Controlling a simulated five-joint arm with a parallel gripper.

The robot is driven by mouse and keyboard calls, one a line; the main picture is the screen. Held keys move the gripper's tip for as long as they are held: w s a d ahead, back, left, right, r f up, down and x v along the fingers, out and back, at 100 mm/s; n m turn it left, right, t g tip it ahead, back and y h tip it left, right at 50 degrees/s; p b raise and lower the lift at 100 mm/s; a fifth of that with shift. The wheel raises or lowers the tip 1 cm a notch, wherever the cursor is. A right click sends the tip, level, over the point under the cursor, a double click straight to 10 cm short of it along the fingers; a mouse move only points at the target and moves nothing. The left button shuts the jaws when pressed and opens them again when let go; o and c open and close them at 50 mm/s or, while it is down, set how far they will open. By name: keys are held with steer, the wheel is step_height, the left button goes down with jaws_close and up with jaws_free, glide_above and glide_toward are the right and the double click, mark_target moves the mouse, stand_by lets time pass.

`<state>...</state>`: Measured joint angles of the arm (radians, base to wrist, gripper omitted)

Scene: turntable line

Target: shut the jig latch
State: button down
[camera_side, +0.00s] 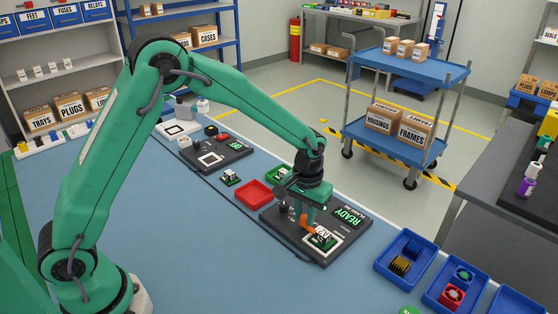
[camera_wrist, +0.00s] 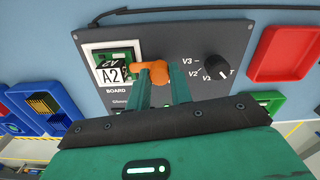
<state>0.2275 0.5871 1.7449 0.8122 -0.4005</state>
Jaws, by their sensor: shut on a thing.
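The jig (camera_side: 271,219) is a dark grey plate on the blue bench, also in the wrist view (camera_wrist: 185,42). A green board (camera_side: 322,240) with a block labelled A2 (camera_wrist: 112,72) sits in its white-edged pocket. The orange latch (camera_wrist: 151,69) is beside the board, its left end at the pocket's right edge; whether it overlaps the board is unclear. It also shows in the side view (camera_side: 308,224). My gripper (camera_wrist: 162,80) is shut on the latch, its fingers partly covering it. In the side view my gripper (camera_side: 305,211) points down over the jig.
A lit green READY display (camera_side: 347,216) and a black knob (camera_wrist: 217,69) are on the jig. A red tray (camera_side: 254,194) and a green tray (camera_side: 277,175) stand beyond it. Blue bins (camera_side: 402,259) stand to its right. Another jig plate (camera_side: 232,155) lies farther back.

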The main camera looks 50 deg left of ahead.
mark_target(305, 216)
steer(key=c, duration=1.3)
jaws_free()
steer(key=shift+o, duration=0.2)
steer(key=shift+r, duration=0.1)
steer(key=shift+r, duration=3.9)
